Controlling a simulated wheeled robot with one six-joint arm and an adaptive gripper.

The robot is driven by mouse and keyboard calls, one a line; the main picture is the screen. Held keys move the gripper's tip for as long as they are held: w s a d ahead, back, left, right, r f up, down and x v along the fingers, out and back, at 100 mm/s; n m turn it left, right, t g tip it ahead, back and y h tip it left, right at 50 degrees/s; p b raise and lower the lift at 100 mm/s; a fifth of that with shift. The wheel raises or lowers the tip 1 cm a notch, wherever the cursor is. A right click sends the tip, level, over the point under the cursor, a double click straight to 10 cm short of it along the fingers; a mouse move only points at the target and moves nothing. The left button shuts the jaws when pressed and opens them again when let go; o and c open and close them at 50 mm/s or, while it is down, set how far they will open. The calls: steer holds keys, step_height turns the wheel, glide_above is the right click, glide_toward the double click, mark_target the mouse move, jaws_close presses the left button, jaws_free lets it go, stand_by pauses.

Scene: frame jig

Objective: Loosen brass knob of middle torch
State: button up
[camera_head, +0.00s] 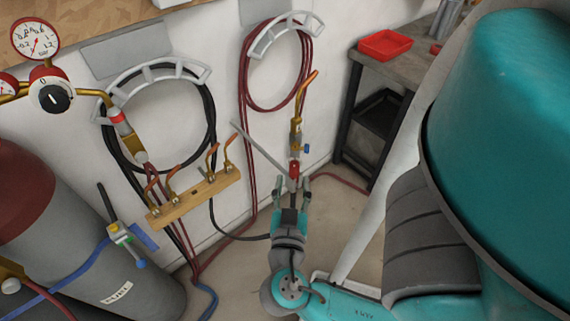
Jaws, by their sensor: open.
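A brass torch (296,135) with a bent copper tip stands upright against the white wall, right of the picture's middle. It has a small blue knob (306,149) on its right side and a red part (294,170) low on its body. No brass knob can be made out clearly. My gripper (292,183) is open below this torch, its fingers on either side of the line of the red part. I cannot tell whether they touch anything. Another brass torch (126,135) with a red band is at the left. Which one is the middle torch is unclear.
A wooden rack (194,203) with several copper tips is on the wall to the left. Hoses (246,105) hang from wall brackets. A grey cylinder (150,295) and pressure gauge (36,38) are at left. A workbench (388,72) with a red tray (385,44) is at upper right.

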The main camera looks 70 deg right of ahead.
mark_target(295, 148)
steer(key=shift+x, duration=5.3)
steer(key=shift+c, duration=0.2)
jaws_close()
